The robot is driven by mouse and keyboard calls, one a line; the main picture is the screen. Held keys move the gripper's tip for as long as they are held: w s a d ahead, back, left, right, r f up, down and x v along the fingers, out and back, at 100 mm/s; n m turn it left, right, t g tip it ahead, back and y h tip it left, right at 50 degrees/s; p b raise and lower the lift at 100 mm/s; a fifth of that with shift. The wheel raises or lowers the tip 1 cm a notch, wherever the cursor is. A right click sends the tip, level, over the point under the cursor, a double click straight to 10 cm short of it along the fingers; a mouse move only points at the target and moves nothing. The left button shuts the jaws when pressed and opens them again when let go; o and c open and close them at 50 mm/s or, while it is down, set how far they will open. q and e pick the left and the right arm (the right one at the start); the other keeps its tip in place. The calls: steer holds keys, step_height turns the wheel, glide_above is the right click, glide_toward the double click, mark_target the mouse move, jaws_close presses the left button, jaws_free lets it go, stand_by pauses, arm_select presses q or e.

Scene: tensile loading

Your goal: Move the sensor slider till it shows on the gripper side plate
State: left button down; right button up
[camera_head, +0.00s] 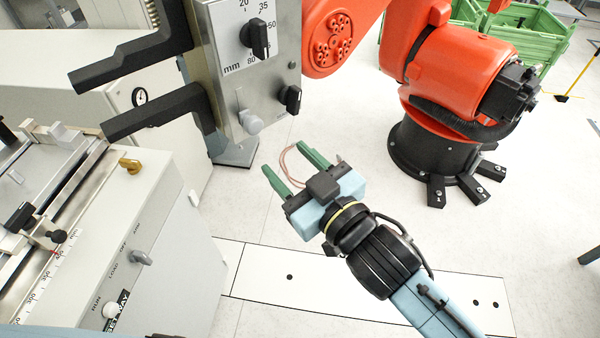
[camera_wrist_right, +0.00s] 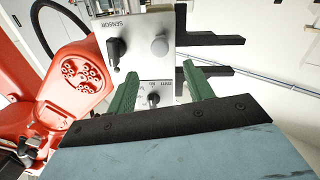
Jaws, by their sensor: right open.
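A steel control box (camera_head: 234,104) stands at the upper middle in the head view. Its face carries a mm dial with a black pointer knob (camera_head: 255,38), a pale grey knob (camera_head: 250,122) and a black side knob (camera_head: 291,98). In the wrist view, a black knob (camera_wrist_right: 115,48) sits beside the word SENSOR, with the grey knob (camera_wrist_right: 160,45) next to it. I cannot tell which part is the slider. My right gripper (camera_head: 283,160) is open and empty, below the box and apart from it. Its green fingers (camera_wrist_right: 160,72) point at the box. My left gripper is out of view.
Two black bars (camera_head: 125,65) stick out left from the box. A bench machine with a ruled rail (camera_head: 50,265) and black sliding clamp (camera_head: 20,217) stands at left. An orange robot arm (camera_head: 425,70) on a black base is at right.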

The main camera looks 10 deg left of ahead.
steer(key=shift+v, duration=1.05)
stand_by(1.7)
